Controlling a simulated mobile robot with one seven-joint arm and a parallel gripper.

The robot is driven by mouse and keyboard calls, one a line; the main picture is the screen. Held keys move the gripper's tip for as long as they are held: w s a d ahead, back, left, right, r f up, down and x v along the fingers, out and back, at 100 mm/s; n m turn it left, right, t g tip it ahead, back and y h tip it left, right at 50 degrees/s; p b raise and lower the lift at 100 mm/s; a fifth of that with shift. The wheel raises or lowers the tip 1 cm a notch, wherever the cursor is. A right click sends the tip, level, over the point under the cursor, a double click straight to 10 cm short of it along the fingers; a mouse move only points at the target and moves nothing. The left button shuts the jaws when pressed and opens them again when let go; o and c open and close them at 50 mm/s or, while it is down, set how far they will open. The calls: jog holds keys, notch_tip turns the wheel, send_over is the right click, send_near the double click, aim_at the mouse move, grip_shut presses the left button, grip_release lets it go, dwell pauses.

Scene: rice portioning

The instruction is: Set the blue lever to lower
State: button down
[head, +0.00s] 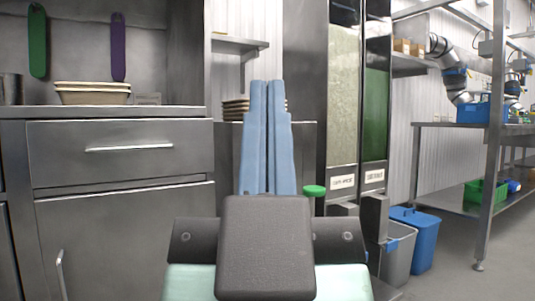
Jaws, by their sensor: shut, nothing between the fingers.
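My gripper (267,90) points away from me in the middle of the head view. Its two long light-blue fingers are shut together with nothing between them. I cannot make out a blue lever; it may be hidden behind my gripper or outside the view. A green knob (314,190) shows just right of my fingers, in front of the dispensers. Two tall clear-fronted dispensers stand beyond it: one with pale grains (342,100), one with green contents (375,115). Each has a white label, too small to read surely.
A steel cabinet (120,170) with stacked trays (92,93) on top fills the left. Stacked bowls (236,106) stand behind my fingers. A grey bin (392,255) and a blue bin (419,240) stand right. Floor farther right is clear up to a steel rack (490,150).

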notch_tip(320, 180, up, 28)
jog(key=p, duration=2.6)
